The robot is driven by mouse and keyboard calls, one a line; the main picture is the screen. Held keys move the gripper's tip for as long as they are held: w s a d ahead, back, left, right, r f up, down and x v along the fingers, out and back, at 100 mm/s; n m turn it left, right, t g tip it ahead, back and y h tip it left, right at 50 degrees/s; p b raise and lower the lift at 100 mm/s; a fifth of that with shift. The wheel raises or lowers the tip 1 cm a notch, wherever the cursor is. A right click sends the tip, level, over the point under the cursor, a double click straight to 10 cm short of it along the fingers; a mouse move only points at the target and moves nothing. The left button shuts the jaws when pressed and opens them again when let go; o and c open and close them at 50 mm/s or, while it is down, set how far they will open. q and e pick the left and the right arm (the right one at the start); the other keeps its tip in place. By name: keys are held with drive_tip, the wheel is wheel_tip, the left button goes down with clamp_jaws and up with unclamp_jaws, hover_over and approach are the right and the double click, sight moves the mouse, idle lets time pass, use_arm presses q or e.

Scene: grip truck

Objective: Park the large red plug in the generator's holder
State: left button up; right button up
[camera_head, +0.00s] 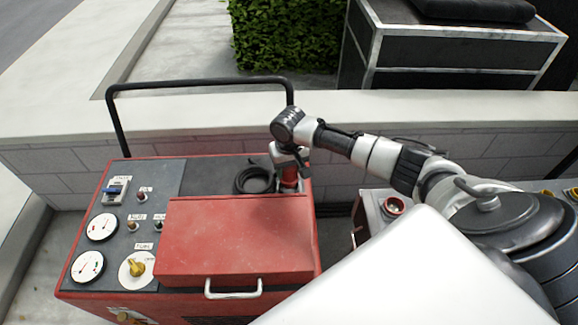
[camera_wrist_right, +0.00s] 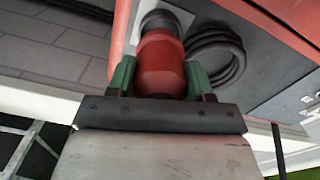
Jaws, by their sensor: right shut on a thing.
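The large red plug (camera_wrist_right: 162,68) is between the green-padded fingers of my right gripper (camera_wrist_right: 160,80), which is shut on it. The plug's dark end meets a light square plate (camera_wrist_right: 178,20) on the red generator; I cannot tell how deep it sits. In the head view the plug (camera_head: 289,178) shows as a small red piece under my right gripper (camera_head: 288,160), at the back right corner of the generator (camera_head: 235,240). The holder is mostly hidden behind the plug and gripper. My left gripper is not in view.
A coiled black cable (camera_head: 255,180) lies beside the plug on the generator top. A black handle bar (camera_head: 200,84) rises behind. A low wall (camera_head: 90,165) runs along the back.

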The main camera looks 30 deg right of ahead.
sight(289, 175)
idle(0.4)
drive_tip(key=shift+p, duration=0.5)
drive_tip(key=shift+f+b, duration=0.55)
drive_tip(key=shift+f, duration=1.2)
drive_tip(key=o, duration=1.2)
drive_tip(key=shift+c, duration=0.2)
drive_tip(key=shift+o, duration=0.5)
drive_tip(key=shift+o, duration=1.1)
drive_tip(key=shift+r, duration=0.1)
drive_tip(key=shift+r+p, duration=2.4)
drive_tip(key=shift+p, duration=0.5)
